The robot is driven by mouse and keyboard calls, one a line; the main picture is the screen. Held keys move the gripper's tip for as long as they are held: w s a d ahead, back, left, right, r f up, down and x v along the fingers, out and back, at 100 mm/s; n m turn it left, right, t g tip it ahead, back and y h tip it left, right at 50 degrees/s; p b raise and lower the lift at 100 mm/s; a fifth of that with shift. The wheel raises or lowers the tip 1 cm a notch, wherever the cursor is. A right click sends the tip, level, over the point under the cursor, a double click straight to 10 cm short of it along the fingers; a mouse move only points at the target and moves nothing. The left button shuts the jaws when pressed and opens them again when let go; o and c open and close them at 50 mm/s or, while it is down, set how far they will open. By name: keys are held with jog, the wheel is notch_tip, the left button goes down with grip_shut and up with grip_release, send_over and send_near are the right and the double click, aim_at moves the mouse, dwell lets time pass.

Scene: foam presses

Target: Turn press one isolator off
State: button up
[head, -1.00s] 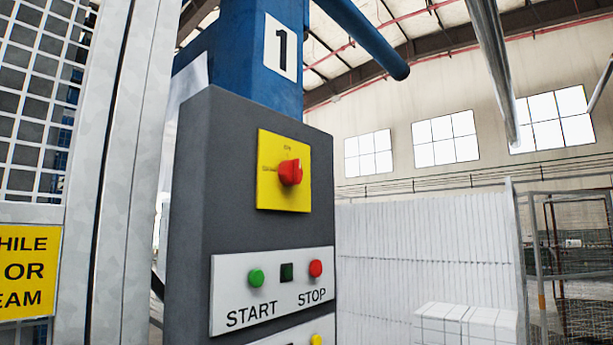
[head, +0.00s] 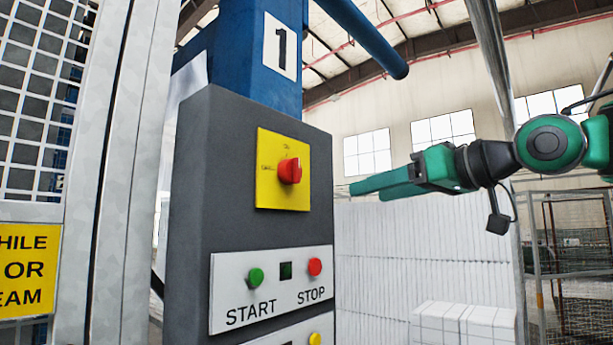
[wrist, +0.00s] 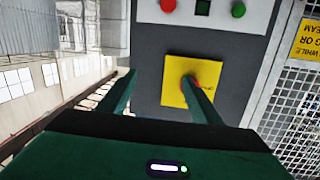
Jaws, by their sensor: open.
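The press one isolator is a red rotary knob (head: 289,171) on a yellow plate (head: 268,196), on the dark grey control box (head: 235,225) under the number 1 sign (head: 281,46). My gripper (head: 365,188) is open and empty, to the right of the knob and apart from it in the head view. In the wrist view the gripper fingers (wrist: 158,84) point toward the box. One finger partly covers the red knob (wrist: 190,84) there, and the other lies left of the yellow plate (wrist: 176,97). The knob's exact setting is hard to read.
A white panel below has a green START button (head: 256,277) and a red STOP button (head: 315,267). A mesh guard (head: 38,95) with a yellow warning sign (head: 28,268) stands left. White foam blocks (head: 465,322) and a wire cage (head: 570,260) are at right.

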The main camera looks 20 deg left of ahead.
aim_at(300, 168)
jog(key=s+a+r+n+g+y, duration=0.2)
jog(key=s+a+r+n, duration=0.1)
jog(key=s+a+r, duration=0.2)
jog(key=x, duration=1)
jog(key=shift+w+a+r, duration=0.2)
jog(key=shift+w, duration=0.1)
jog(key=c, duration=1.1)
